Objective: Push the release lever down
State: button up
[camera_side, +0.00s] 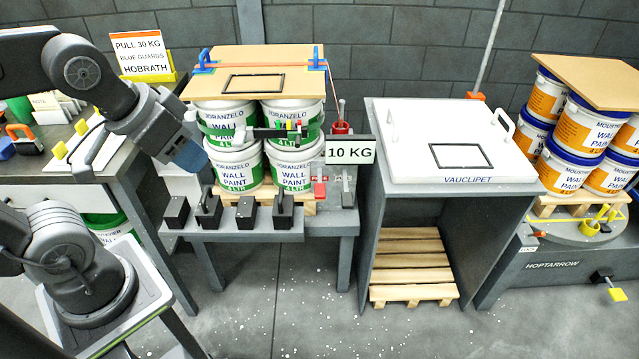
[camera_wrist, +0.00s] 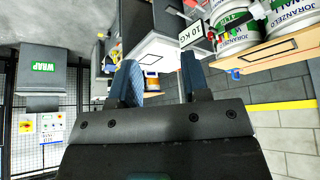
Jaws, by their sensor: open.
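My gripper (camera_side: 190,158) is at the left of the side view, blue fingers pointing down and right, beside the stacked pails and apart from them. In the wrist view its two blue fingers (camera_wrist: 160,82) are spread with nothing between them. Which part is the release lever, I cannot tell.
A board (camera_side: 255,60) with blue corner guards and an orange strap tops the pails. A 10 KG sign (camera_side: 349,151) sticks out at right, before a grey stand with a white top (camera_side: 458,120). A bench stands left.

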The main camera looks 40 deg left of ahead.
dwell(0.3)
jog(key=shift+w+r, duration=0.1)
jog(key=shift+w, duration=0.1)
jog(key=shift+c, duration=1.4)
jog(key=w+n, duration=0.1)
jog(key=w, duration=0.3)
jog(key=w+a+n, duration=0.1)
jog(key=w, duration=0.3)
jog(key=w+a+g, duration=0.1)
jog(key=w, duration=0.2)
jog(key=shift+w+r+n+y, duration=0.2)
jog(key=shift+w+n+y, duration=0.2)
grip_shut()
jog(key=w+a+f+n+g+y, duration=0.1)
jog(key=w+a+f+n, duration=0.1)
jog(key=w+f, duration=0.55)
jog(key=w+a+f+n+g, duration=0.15)
jog(key=w+f, duration=0.35)
jog(key=w, duration=0.6)
jog(key=w+a+f+n, duration=0.1)
jog(key=w+f, duration=0.1)
jog(key=f, duration=0.4)
jog(key=w+a+f+n, duration=0.1)
jog(key=w+f, duration=0.2)
jog(key=f, duration=0.3)
jog(key=shift+w+a+f+n+y, duration=0.15)
jog(key=shift+a+f+n+y, duration=0.1)
jog(key=shift+f+n+y, duration=0.1)
